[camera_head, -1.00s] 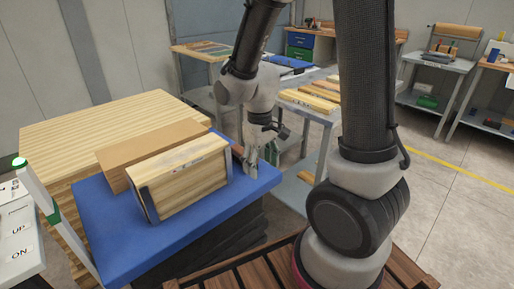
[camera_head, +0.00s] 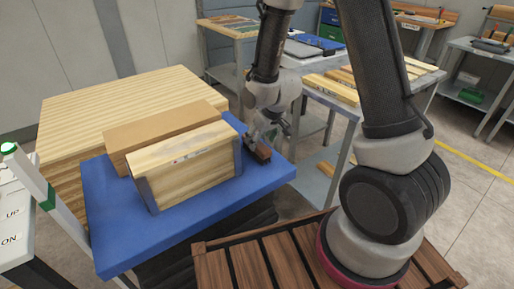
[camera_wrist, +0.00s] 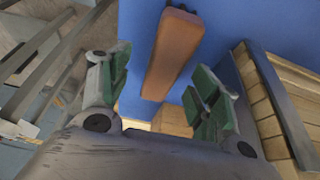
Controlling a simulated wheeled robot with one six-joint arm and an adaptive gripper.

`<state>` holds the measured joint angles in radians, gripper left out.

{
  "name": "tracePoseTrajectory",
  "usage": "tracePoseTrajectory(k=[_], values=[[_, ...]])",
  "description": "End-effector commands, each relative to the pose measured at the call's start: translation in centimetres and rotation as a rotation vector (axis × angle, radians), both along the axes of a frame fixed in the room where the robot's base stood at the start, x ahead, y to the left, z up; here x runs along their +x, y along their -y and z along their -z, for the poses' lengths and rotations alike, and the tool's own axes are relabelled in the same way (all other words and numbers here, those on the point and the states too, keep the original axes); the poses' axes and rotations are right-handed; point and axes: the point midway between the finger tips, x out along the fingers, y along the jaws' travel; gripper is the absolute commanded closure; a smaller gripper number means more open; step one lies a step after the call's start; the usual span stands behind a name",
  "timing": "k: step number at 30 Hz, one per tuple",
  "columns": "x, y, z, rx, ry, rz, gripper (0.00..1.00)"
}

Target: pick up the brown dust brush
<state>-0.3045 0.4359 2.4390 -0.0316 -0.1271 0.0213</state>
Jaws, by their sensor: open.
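The brown dust brush (camera_wrist: 173,52) lies on the blue tabletop (camera_wrist: 226,18); in the wrist view it is a long brown block with dark bits at its far end. In the head view a small brown end of the brush (camera_head: 263,154) shows at the right side of the blue table (camera_head: 118,225), partly hidden by my gripper. My gripper (camera_wrist: 158,95) is open, its green-padded fingers apart, with the brush in the gap between and beyond them. I cannot tell whether a finger touches it. In the head view my gripper (camera_head: 262,140) is right over the brush.
A wooden box with grey ends (camera_head: 190,163) stands on the blue table just left of the brush, with a brown board (camera_head: 160,135) behind it. A stacked wood pile (camera_head: 75,110) is at the left. A grey bench with planks (camera_head: 335,90) stands at the right.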

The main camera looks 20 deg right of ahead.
Motion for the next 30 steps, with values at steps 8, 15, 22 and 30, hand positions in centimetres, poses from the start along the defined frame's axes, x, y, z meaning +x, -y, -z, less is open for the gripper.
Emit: tracePoseTrajectory(k=[8, 15, 22, 30], values=[[1.2, -0.9, 3.8, -0.001, -0.003, 0.0, 0.38], [1.8, -1.1, 5.2, 0.0, -0.001, 0.001, 0.38], [1.8, -1.1, 5.2, 0.0, -0.001, 0.001, 0.52], [1.8, -1.1, 5.2, 0.0, -0.001, 0.001, 0.9]])
